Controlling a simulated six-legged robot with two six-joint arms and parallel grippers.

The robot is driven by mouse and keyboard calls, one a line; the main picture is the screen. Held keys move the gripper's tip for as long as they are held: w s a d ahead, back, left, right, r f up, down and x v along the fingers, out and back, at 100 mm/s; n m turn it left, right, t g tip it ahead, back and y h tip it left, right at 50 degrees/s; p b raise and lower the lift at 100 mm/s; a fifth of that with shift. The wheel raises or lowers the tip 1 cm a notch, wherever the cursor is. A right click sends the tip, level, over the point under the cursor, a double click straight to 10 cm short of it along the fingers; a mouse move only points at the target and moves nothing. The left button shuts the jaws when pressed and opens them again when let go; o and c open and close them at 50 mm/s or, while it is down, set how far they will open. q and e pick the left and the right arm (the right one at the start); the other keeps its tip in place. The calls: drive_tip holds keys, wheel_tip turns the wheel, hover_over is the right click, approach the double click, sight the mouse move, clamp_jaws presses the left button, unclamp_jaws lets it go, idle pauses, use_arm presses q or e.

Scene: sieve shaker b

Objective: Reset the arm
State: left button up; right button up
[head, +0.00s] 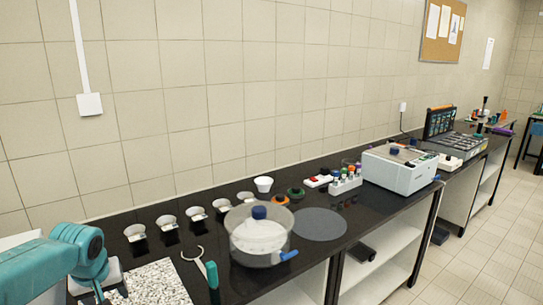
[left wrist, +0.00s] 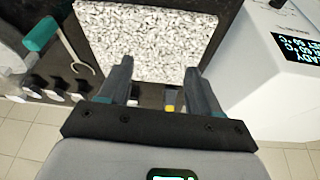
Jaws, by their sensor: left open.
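My left arm (head: 45,268) comes in at the lower left of the head view, bent over the dark bench. Its fingertips are not clear in that view. In the left wrist view my left gripper (left wrist: 159,66) is open, its two dark fingers apart with nothing between them. Beyond the fingers lies a speckled grey-white slab (left wrist: 150,40), which also shows in the head view (head: 155,284). I cannot tell how far the fingers are from it. My right gripper is in neither view.
A teal-handled tool (head: 212,274) lies right of the slab. A clear pot (head: 260,246) with a blue knob stands beside it. Several small white bowls (head: 196,213) line the back. A grey disc (head: 320,225) and a white machine (head: 402,170) are farther right.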

use_arm(q)
drive_tip(key=s+d+f+m+g+h, duration=0.1)
drive_tip(key=s+d+f+m+h, duration=0.1)
drive_tip(key=d+f, duration=0.8)
drive_tip(key=s+d+f+m+h, duration=0.25)
drive_tip(key=d+f, duration=0.55)
drive_tip(key=f, duration=0.5)
drive_tip(key=s+d+f+g, duration=0.1)
drive_tip(key=s+d+f, duration=0.4)
drive_tip(key=s, duration=0.4)
drive_tip(key=s+d+f+g+h, duration=0.1)
drive_tip(key=s+d+f, duration=0.4)
drive_tip(key=s, duration=0.5)
drive_tip(key=shift+d+f, duration=0.2)
drive_tip(key=shift+d, duration=0.2)
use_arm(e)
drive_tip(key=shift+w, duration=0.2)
use_arm(q)
drive_tip(key=shift+m+h, duration=0.25)
drive_tip(key=c, duration=0.4)
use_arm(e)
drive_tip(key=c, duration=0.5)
use_arm(q)
drive_tip(key=shift+a, duration=0.15)
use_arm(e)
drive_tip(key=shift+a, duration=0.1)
